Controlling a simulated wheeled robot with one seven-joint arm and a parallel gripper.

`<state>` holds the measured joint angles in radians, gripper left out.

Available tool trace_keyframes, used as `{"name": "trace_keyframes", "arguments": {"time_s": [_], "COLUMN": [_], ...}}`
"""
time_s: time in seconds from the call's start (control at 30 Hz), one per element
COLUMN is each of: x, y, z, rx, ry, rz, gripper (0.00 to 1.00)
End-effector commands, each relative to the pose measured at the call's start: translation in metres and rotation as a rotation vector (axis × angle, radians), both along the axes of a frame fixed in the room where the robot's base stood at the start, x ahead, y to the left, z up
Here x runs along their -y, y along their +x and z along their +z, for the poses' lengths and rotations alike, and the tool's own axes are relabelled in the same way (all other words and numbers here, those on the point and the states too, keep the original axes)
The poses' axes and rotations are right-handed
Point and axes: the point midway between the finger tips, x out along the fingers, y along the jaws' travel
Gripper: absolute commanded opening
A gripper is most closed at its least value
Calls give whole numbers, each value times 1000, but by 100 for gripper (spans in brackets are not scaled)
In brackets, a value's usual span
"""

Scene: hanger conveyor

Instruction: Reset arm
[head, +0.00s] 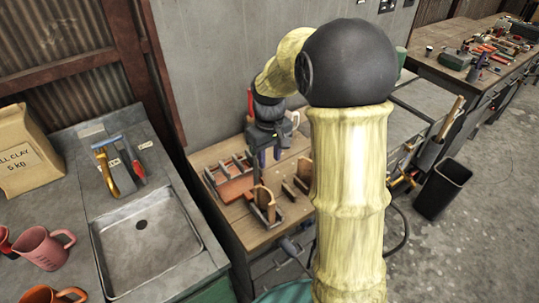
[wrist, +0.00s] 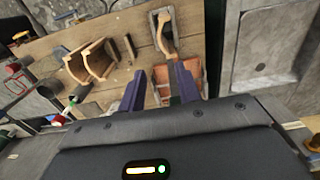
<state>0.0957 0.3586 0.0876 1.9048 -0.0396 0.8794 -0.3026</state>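My gripper (head: 269,157) hangs over the wooden workbench (head: 230,225) in the head view, with its dark fingers pointing down. In the wrist view the two purple-blue fingers of my gripper (wrist: 158,72) stand apart, and I see nothing held between them. My arm is raised and bent, and it covers part of the bench in the head view. A reddish-brown block-like piece (head: 236,187) lies on the bench near the fingers. A trowel-like tool with a wooden handle (wrist: 163,30) shows beyond the fingers in the wrist view.
To the left are a sink (head: 150,240), mugs (head: 42,248) and a clay bag (head: 25,150). A wall stands behind. A black bin (head: 442,188) is at the right, with open floor beyond.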

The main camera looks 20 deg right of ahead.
Motion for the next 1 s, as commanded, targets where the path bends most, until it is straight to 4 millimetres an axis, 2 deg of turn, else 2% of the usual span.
{"name": "trace_keyframes", "arguments": {"time_s": [0.43, 0.57, 0.67, 0.77, 1.0], "x": [0, -1, -3, -6, -11], "y": [0, -7, -21, -45, -114], "z": [0, -1, -3, -6, -19], "rx": [0, 9, 32, 69, 177], "ry": [0, -1, -2, -2, 19], "rz": [0, -12, -41, -90, -236], "gripper": [33, 33, 33, 33, 33]}}
